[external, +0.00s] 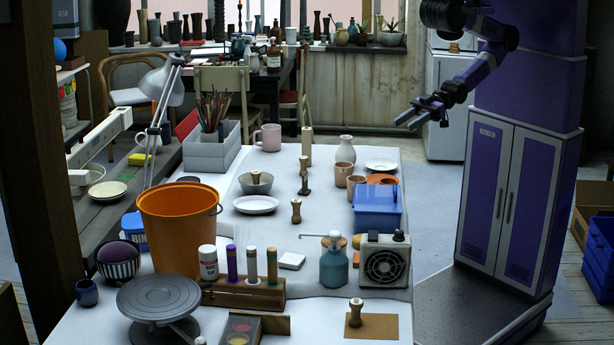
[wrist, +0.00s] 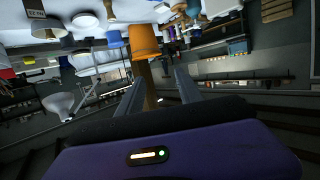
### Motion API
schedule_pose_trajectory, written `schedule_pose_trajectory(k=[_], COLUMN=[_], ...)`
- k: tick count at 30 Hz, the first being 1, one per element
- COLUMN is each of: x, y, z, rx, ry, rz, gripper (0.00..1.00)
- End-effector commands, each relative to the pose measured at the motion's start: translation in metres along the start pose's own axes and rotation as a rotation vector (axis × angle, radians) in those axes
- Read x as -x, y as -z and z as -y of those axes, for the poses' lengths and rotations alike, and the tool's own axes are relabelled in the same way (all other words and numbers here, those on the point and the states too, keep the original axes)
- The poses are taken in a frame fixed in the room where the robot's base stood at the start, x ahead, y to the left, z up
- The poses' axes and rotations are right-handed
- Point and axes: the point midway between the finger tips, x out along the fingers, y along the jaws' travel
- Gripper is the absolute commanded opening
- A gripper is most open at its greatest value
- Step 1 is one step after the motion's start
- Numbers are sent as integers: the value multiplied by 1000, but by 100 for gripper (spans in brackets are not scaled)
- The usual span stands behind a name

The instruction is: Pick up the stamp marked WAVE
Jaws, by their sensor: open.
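Several small wooden stamp-like pieces stand on the white table (external: 225,285) in the external view. One (external: 296,210) is near the middle, one (external: 303,185) has a dark base behind it, and one (external: 355,312) is on a brown board at the front right. Another wooden handle (external: 256,177) shows in a grey bowl. No WAVE marking is readable, so I cannot tell which stamp bears it. My gripper (external: 408,116) is open and empty, raised right of the table and apart from every stamp. Its two fingers also show in the wrist view (wrist: 158,76).
An orange bucket (external: 178,230), a wooden rack (external: 240,293) of upright tools, a teal bottle (external: 334,265), a fan heater (external: 385,262) and a blue box (external: 377,210) crowd the table. A white plate (external: 256,205) lies mid-table.

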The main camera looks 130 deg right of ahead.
Motion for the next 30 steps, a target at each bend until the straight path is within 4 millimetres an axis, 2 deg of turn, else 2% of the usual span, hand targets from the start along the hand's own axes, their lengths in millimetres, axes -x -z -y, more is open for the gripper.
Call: schedule_pose_trajectory(k=[11, 13, 23, 26, 30], x=[0, 0, 0, -12, -45], y=[0, 0, 0, 8, 18], z=[0, 0, -1, -10, -40], rx=[0, 0, -3, -11, -2], ry=[0, 0, -9, -53, -162], rz=[0, 0, -1, -43, -136], gripper=[43, 55, 55, 55, 55])
